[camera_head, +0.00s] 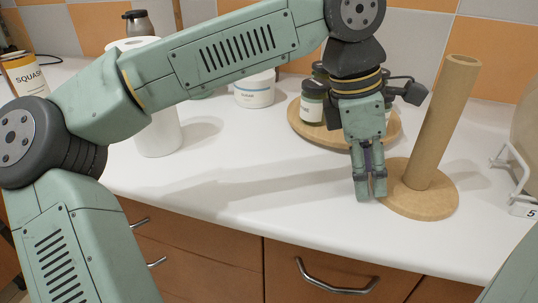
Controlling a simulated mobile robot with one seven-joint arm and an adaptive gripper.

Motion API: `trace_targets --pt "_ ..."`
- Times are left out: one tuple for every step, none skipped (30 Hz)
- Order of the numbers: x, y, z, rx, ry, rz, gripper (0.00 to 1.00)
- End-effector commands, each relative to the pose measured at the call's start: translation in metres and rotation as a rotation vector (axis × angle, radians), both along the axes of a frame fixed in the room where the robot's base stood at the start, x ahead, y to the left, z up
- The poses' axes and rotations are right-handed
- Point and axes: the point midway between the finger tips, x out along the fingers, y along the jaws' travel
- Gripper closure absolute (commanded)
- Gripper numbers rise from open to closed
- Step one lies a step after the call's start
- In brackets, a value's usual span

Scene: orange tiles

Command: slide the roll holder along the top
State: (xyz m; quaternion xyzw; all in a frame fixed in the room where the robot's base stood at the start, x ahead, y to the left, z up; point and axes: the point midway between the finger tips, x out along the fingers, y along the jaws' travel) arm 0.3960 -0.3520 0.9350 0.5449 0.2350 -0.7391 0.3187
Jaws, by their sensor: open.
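The roll holder (437,135) stands near the right of the white counter top (240,205). It is a tan post rising from a round wooden base (430,203), and it looks upright with a slight lean to the right in this view. My gripper (370,198) points down just left of the post, with its fingertips at the left rim of the base. The fingers are open with a narrow gap and hold nothing. I cannot tell whether they touch the base.
Behind my gripper, a round wooden board (300,126) carries jars (312,102). A white canister (255,92) stands left of it, and a white roll (165,130) is partly behind my arm. A white wire rack (512,172) is at the right. The front counter strip is clear.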

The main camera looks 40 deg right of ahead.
Motion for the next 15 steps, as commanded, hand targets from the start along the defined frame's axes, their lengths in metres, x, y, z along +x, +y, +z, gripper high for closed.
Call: trace_targets --pt "-0.003 -0.003 0.000 0.000 0.000 -0.002 0.58" --pt "-0.004 -0.004 0.000 0.000 0.000 -0.002 0.58" --pt "-0.006 -0.006 0.000 0.001 0.000 -0.002 0.58" --pt "-0.008 -0.008 0.000 0.001 0.000 -0.002 0.58" --pt "-0.009 -0.009 0.000 0.001 0.000 -0.002 0.58" --pt "-0.011 -0.011 0.000 0.001 0.000 -0.001 0.58" --pt "-0.012 -0.013 0.000 0.001 0.000 -0.001 0.58" --pt "-0.014 -0.014 0.000 0.002 -0.001 -0.001 0.58" --pt "-0.016 -0.016 0.000 0.001 0.000 -0.002 0.58" --pt "-0.017 -0.018 0.000 0.000 -0.001 -0.002 0.58" --pt "-0.019 -0.020 0.000 0.000 -0.001 -0.002 0.58" --pt "-0.021 -0.022 0.000 0.000 -0.001 -0.002 0.58" --pt "-0.022 -0.023 0.000 0.000 -0.001 -0.002 0.58" --pt "-0.024 -0.025 0.000 0.000 -0.001 -0.002 0.58" --pt "-0.026 -0.027 0.000 0.001 -0.001 -0.001 0.58"
